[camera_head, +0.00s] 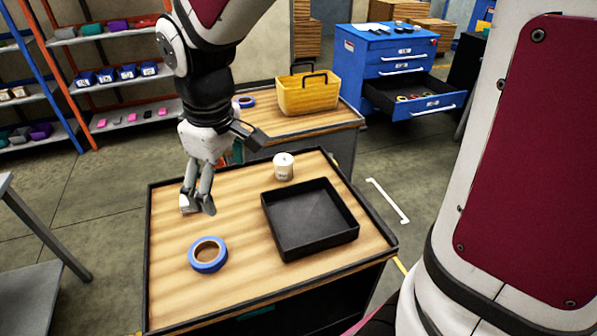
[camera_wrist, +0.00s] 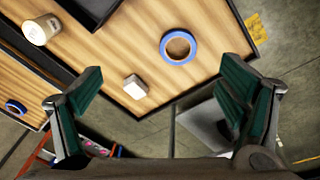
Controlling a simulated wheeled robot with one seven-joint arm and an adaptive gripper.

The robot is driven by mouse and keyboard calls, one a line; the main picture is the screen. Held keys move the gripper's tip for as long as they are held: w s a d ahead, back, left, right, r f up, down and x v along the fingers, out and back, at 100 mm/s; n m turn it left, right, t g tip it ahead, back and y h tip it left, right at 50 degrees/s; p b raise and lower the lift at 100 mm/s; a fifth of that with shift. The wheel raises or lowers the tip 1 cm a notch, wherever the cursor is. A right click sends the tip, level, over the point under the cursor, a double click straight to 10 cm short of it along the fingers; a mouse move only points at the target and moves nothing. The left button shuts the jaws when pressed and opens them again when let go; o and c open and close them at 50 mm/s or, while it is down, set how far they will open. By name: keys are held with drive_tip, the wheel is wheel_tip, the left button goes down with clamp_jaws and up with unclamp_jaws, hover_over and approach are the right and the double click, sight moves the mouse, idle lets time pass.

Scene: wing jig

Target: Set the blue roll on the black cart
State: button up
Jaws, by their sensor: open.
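A blue roll of tape (camera_head: 208,268) lies flat on the wooden top of the near black-rimmed cart (camera_head: 172,290), near its front left; it also shows in the wrist view (camera_wrist: 165,53). A second blue roll (camera_head: 240,104) lies on the farther grey cart (camera_head: 280,122), and shows small at left in the wrist view (camera_wrist: 9,106). My gripper (camera_head: 198,207) is open over the near cart's left side, behind the nearer roll. In the wrist view, its green-padded fingers (camera_wrist: 162,82) are wide apart with nothing held between them. A small white block (camera_wrist: 134,88) shows between them, lying on the cart.
A black tray (camera_head: 310,220) takes up the near cart's right side, with a white cup (camera_head: 283,167) behind it. A yellow bin (camera_head: 307,95) stands on the farther cart. A blue drawer cabinet (camera_head: 385,55) has an open drawer. Shelves stand at left.

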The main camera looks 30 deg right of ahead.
drive_tip(key=s+d+r+m+t, duration=0.1)
drive_tip(key=s+d+r+m, duration=0.2)
drive_tip(key=s, duration=0.4)
drive_tip(key=s+d+r+m+t, duration=0.2)
drive_tip(key=s+d+r+m, duration=0.2)
drive_tip(key=s, duration=0.4)
drive_tip(key=shift+s+d+r, duration=0.25)
drive_tip(key=shift+r, duration=0.2)
